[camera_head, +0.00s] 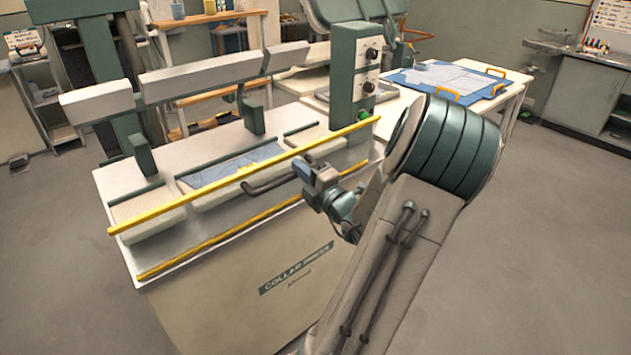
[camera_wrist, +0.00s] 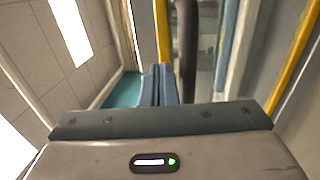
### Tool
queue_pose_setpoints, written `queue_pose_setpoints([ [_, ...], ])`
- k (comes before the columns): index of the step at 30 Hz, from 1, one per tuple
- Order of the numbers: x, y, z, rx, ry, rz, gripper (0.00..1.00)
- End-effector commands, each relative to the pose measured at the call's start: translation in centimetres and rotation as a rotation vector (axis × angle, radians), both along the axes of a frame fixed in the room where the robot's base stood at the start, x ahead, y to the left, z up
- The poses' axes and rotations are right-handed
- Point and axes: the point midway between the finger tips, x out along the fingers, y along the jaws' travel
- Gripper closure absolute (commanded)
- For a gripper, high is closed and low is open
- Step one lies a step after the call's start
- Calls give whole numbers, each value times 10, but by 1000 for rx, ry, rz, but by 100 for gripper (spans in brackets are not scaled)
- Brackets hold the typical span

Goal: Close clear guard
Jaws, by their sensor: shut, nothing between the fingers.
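The collar press (camera_head: 300,280) stands in front of me, with its name on the front panel. Its clear guard has a yellow upper rail (camera_head: 180,202) and a yellow lower rail (camera_head: 200,251) across the front; the clear sheet itself is hard to make out. A dark bar handle (camera_head: 265,185) sits on the guard near mid-width. My gripper (camera_head: 300,166) is at the handle's right end. In the wrist view my gripper (camera_wrist: 159,72) has its blue-grey fingers together and empty, beside the dark handle (camera_wrist: 187,40). I cannot tell whether they touch it.
Blue cloth (camera_head: 232,166) lies on the press bed, below raised white press heads (camera_head: 205,75). A control box (camera_head: 355,75) with knobs stands at the bed's right end. A white table (camera_head: 395,105) with a blue board (camera_head: 450,80) is behind right. The floor to the right is clear.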

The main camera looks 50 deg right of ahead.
Motion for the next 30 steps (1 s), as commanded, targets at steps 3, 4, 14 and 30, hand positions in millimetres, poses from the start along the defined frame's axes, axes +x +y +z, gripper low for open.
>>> queue_pose_setpoints([
  [3, 15, -3, 3, 0, -1, 2, 100],
  [4, 17, -4, 3, 0, -1, 1, 100],
  [14, 25, -6, 4, -1, 1, 1, 100],
  [30, 41, -12, 16, 21, 86, -3, 100],
])
